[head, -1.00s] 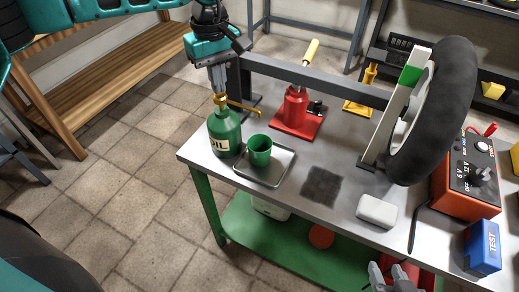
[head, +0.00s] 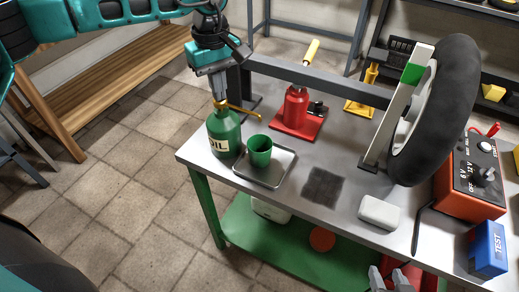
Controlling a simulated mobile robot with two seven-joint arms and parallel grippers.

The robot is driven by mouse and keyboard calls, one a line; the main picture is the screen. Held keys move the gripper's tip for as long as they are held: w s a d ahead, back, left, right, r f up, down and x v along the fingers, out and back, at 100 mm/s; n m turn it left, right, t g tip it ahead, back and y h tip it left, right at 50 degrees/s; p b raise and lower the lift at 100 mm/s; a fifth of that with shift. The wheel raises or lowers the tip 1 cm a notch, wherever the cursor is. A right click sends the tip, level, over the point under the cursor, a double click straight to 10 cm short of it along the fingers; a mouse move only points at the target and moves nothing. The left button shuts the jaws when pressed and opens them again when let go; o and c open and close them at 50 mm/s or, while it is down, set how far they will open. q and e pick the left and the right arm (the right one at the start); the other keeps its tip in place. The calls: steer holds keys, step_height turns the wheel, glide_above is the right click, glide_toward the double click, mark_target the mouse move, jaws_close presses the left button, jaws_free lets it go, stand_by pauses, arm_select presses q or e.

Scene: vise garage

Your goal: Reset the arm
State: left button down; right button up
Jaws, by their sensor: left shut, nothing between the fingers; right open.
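My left gripper (head: 219,98) comes in from the upper left and points down at the top of the green oil can (head: 224,135). It is shut and sits right at the can's brass spout (head: 240,109); whether it touches is hard to tell. The oil can stands upright at the left end of the bench, beside a green cup (head: 260,150) on a small metal tray (head: 264,176). My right gripper (head: 388,278) is at the bottom edge, partly cut off, with its fingers apart, in front of the bench.
The grey bench (head: 300,170) holds a red bottle jack (head: 295,110), a tyre (head: 440,110) on a stand, a white block (head: 379,212), an orange charger (head: 470,180) and a blue TEST box (head: 487,249). Wooden shelving (head: 110,85) is at the left. Floor left of the bench is clear.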

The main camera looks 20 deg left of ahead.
arm_select(q)
steer(key=shift+r+p, duration=0.95)
steer(key=shift+r, duration=0.35)
step_height(320, 180, up, 6)
steer(key=p, duration=0.4)
steer(key=shift+d, duration=0.1)
